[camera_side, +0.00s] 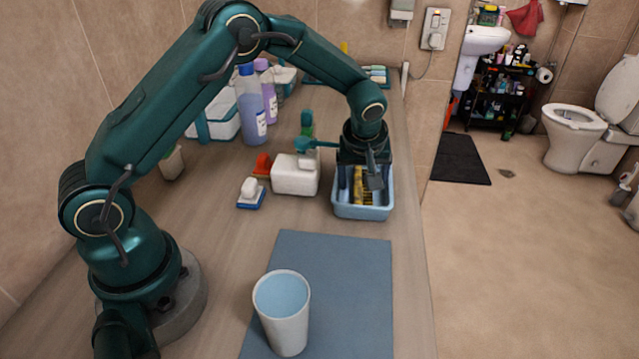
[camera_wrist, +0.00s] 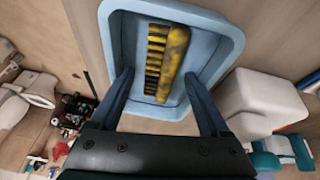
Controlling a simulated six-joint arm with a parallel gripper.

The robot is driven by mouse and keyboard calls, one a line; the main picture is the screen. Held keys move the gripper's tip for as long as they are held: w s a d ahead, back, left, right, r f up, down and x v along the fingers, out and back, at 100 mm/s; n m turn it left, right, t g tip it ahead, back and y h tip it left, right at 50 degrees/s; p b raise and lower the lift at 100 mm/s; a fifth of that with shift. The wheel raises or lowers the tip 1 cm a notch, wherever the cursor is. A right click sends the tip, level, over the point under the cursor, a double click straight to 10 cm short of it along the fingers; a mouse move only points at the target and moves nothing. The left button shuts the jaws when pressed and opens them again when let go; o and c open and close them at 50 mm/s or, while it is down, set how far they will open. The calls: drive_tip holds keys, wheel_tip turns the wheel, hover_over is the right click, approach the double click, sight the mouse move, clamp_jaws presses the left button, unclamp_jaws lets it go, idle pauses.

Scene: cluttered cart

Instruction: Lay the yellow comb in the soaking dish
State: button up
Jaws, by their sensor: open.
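The yellow comb (camera_side: 361,187) with dark mottling lies in the blue soaking dish (camera_side: 362,211) on the counter. In the wrist view the comb (camera_wrist: 175,60) rests lengthwise on the floor of the dish (camera_wrist: 232,38), inside its walls. My gripper (camera_side: 362,170) is over the dish. In the wrist view its two fingers (camera_wrist: 158,92) are spread wide, with the comb between and beyond them, and neither finger touches it. My gripper hides part of the comb and dish in the side view.
A white box (camera_side: 295,175) stands just left of the dish, with a small blue-based brush (camera_side: 250,193) beside it. A cup (camera_side: 283,312) stands on the blue-grey mat (camera_side: 345,265) in front. Bottles (camera_side: 250,105) stand behind. The counter's right edge is close to the dish.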

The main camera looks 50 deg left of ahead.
drive_tip(key=s+d+r+m, duration=0.1)
drive_tip(key=s+r, duration=0.3)
drive_tip(key=r, duration=0.3)
drive_tip(key=s+d+r+m, duration=0.15)
drive_tip(key=s+r, duration=0.25)
drive_tip(key=r, duration=0.4)
drive_tip(key=s+d+m+t+h, duration=0.1)
drive_tip(key=s+m, duration=0.7)
drive_tip(key=s, duration=0.8)
drive_tip(key=shift+s+d+f+t+h, duration=0.3)
drive_tip(key=shift+t+h, duration=0.2)
drive_tip(key=shift+h, duration=0.5)
